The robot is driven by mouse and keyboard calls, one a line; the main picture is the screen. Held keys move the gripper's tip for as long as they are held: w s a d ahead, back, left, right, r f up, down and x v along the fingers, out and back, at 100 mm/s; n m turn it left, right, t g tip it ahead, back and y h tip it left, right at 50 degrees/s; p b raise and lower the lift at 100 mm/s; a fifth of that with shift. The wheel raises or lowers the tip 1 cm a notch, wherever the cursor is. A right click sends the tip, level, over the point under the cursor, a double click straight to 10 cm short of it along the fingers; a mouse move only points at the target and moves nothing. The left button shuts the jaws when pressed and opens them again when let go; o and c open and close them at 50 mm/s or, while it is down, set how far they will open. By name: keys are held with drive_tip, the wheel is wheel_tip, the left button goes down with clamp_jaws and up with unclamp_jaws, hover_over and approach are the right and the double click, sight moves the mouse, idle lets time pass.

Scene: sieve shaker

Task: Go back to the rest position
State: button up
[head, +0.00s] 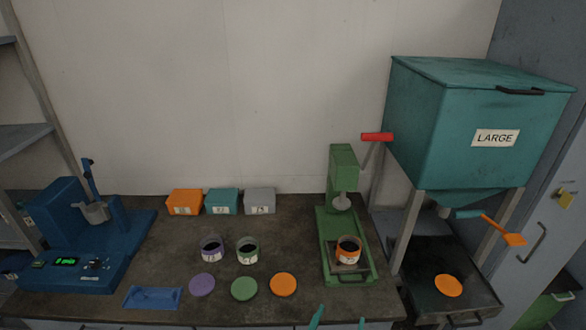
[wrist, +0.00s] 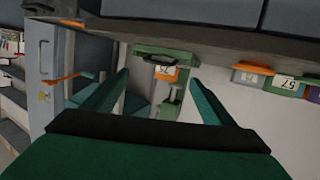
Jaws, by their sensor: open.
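My gripper (head: 339,320) shows only as two green fingertips at the bottom edge of the head view, in front of the bench. In the wrist view my gripper (wrist: 158,82) is open, with its two green fingers wide apart and nothing between them. The wrist view looks upside down, with the bench along its top. A jar with an orange label (head: 348,257) stands on the base of the green press (head: 343,170). The jar's orange label also shows in the wrist view (wrist: 166,73), beyond the fingers and apart from them.
Two open jars, purple (head: 212,256) and green (head: 247,257), stand on the bench (head: 170,230) behind purple, green and orange lids (head: 283,284). A blue machine (head: 70,235) is at left, a teal hopper (head: 430,130) at right. Three small boxes (head: 222,202) line the wall.

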drive_tip(key=s+a+f+n+y, duration=0.2)
drive_tip(key=s+a+f, duration=0.15)
drive_tip(key=s, duration=0.45)
drive_tip(key=s+a+f+n+y, duration=0.1)
drive_tip(key=s+a+f+y, duration=0.1)
drive_tip(key=s+a, duration=0.5)
drive_tip(key=s+a+r+y, duration=0.1)
drive_tip(key=s+r, duration=0.1)
drive_tip(key=s, duration=0.7)
drive_tip(key=s+r+n+t+y, duration=0.1)
drive_tip(key=s+r, duration=0.2)
drive_tip(key=s, duration=0.6)
drive_tip(key=shift+a, duration=0.35)
drive_tip(key=shift+s+r, duration=0.1)
